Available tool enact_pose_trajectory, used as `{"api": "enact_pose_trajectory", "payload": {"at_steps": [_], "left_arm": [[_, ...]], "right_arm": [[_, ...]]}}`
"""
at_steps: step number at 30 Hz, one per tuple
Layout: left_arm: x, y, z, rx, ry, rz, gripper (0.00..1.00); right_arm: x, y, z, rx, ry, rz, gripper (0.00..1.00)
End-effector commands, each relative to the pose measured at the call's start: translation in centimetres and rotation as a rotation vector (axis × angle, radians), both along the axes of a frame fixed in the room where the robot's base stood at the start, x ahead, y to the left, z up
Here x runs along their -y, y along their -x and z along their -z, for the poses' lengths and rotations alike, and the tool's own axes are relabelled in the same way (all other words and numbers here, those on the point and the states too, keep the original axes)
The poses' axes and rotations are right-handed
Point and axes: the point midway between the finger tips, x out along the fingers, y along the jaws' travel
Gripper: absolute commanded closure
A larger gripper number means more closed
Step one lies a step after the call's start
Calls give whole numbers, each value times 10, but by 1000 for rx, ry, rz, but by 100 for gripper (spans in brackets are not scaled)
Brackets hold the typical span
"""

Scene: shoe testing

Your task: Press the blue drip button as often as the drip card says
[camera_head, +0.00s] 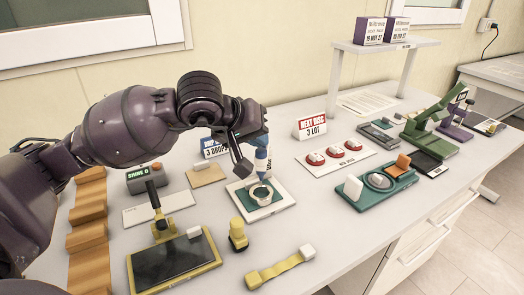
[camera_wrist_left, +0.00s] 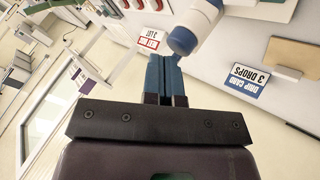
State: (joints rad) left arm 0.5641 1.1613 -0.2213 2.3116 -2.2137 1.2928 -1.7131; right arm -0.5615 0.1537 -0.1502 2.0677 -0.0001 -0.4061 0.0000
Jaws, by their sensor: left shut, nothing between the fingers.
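The drip card (camera_head: 214,147) is blue and white and reads 3 drops; it shows upside down in the left wrist view (camera_wrist_left: 243,80). A blue and white dropper (camera_head: 262,163) stands over a small round dish (camera_head: 262,192) on a green and white plate. In the left wrist view the dropper (camera_wrist_left: 192,30) is a white cylinder with a blue band, just beyond the fingertips. My left gripper (camera_head: 258,138) is shut and empty at the dropper's upper part. I cannot tell whether it touches, and the blue button is not clearly visible. The right gripper is not in view.
A "Shine 0" box (camera_head: 145,178) stands left of the card. A black and yellow tray (camera_head: 173,263) and a yellow piece (camera_head: 238,235) are in front. A "next disc 3 lot" sign (camera_head: 310,126) and red-white discs (camera_head: 333,153) lie right, with a green press (camera_head: 430,135) beyond.

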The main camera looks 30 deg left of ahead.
Motion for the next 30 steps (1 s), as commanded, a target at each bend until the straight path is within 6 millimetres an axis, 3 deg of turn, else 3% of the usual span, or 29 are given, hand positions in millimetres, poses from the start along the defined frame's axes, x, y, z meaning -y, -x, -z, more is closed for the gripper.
{"api": "enact_pose_trajectory", "payload": {"at_steps": [30], "left_arm": [[0, 0, 5, 1, 0, -1, 100]], "right_arm": [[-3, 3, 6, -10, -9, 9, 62]]}}
